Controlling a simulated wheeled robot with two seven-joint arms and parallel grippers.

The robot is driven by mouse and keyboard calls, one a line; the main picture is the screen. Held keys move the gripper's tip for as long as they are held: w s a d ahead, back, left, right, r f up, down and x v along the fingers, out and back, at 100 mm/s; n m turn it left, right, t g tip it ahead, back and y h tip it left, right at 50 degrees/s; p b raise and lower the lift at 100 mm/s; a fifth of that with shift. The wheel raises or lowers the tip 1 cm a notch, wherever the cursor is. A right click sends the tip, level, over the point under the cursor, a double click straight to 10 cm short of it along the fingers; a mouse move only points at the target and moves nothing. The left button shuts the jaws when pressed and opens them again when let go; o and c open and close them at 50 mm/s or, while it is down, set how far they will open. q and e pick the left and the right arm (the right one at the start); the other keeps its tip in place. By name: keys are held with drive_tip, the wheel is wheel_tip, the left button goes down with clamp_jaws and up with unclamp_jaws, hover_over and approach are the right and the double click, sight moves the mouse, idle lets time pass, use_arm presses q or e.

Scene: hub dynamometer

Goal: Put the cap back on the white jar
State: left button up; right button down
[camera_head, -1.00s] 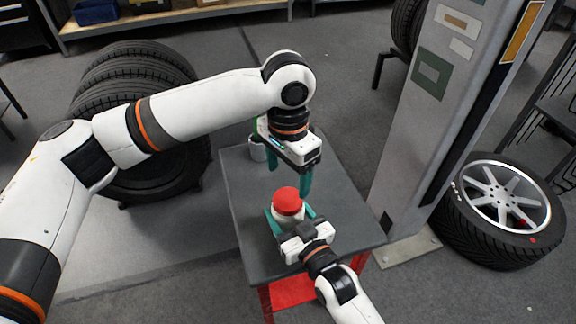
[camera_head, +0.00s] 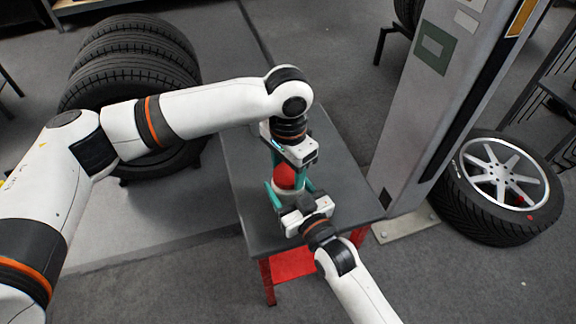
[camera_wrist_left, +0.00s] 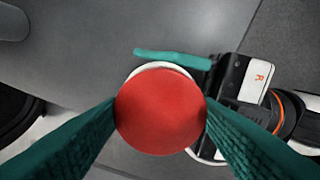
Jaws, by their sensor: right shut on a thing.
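The red cap (camera_head: 284,177) sits on top of the white jar, which stands on the dark table (camera_head: 345,200). In the left wrist view the red cap (camera_wrist_left: 160,112) fills the middle, and a strip of the white jar (camera_wrist_left: 158,67) shows past its edge. My left gripper (camera_head: 287,168) is right above, pointing down, with its green fingers on either side of the cap. They look open, with little or no gap to it. My right gripper (camera_head: 291,190) is shut on the jar's body from the near side. Whether the cap is seated fully cannot be told.
A grey column (camera_head: 440,100) stands right of the table, with a wheel (camera_head: 500,185) on the floor beyond it. Stacked tyres (camera_head: 130,65) stand at the left behind my left arm. The table's right part is clear.

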use_arm(q)
drive_tip(key=c, duration=0.4)
drive_tip(key=o, duration=1.1)
drive_tip(key=shift+o, duration=0.2)
wheel_tip(320, 180, up, 12)
use_arm(e)
drive_tip(key=shift+c, duration=1.2)
unclamp_jaws()
